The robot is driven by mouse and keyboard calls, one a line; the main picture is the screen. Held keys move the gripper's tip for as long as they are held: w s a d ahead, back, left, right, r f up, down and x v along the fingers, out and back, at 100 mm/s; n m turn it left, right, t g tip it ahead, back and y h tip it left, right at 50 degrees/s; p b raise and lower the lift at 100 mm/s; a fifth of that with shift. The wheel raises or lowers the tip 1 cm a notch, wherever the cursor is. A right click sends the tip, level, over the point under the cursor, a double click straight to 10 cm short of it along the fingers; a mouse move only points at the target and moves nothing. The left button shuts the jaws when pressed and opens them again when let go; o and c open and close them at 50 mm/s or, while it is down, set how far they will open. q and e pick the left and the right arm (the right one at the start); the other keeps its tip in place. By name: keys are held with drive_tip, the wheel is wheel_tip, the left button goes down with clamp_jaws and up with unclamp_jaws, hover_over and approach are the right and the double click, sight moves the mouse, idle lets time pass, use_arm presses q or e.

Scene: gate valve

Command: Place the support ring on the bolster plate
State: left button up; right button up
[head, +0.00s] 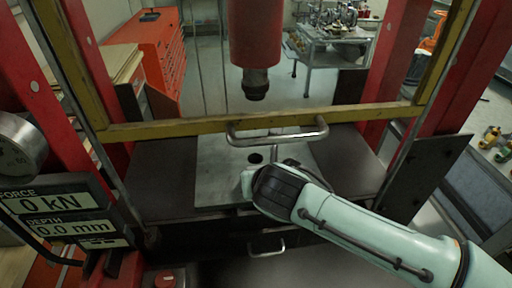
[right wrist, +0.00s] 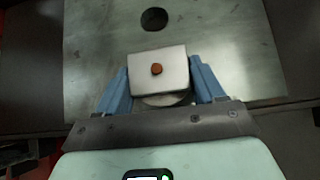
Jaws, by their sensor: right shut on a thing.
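The bolster plate (head: 217,165) is a flat grey plate with a dark round hole, on the press bed under the red ram. It also fills the upper part of the right wrist view (right wrist: 225,40). My right gripper (right wrist: 159,78) is shut on a pale squarish piece (right wrist: 172,62) with an orange-brown spot. A rounded pale edge shows below this piece. I cannot tell for sure whether this is the support ring. In the head view my right gripper (head: 247,184) is over the plate, just in front of the hole. Contact with the plate cannot be told. My left gripper is out of view.
The red ram (head: 256,45) hangs above the plate. Red posts stand at both sides. A display (head: 62,213) reads 0 kN and 0.0 mm at the left.

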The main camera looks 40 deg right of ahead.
drive_tip(key=w, duration=0.1)
drive_tip(key=w+d, duration=0.1)
drive_tip(key=w, duration=0.1)
drive_tip(key=w+d+p, duration=0.1)
drive_tip(key=shift+w+d+r, duration=0.15)
drive_tip(key=shift+w+d, duration=0.1)
drive_tip(key=shift+w, duration=0.15)
drive_tip(key=w+d, duration=0.1)
drive_tip(key=w+p, duration=0.1)
drive_tip(key=w, duration=0.1)
drive_tip(key=shift+w+d, duration=0.1)
drive_tip(key=shift+d, duration=0.3)
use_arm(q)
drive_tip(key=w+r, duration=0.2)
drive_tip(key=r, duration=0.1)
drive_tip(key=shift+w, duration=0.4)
use_arm(e)
drive_tip(key=shift+f, duration=0.25)
drive_tip(key=o, duration=1.2)
drive_tip(key=shift+f, duration=0.15)
drive_tip(key=o, duration=0.4)
drive_tip(key=shift+c, duration=0.2)
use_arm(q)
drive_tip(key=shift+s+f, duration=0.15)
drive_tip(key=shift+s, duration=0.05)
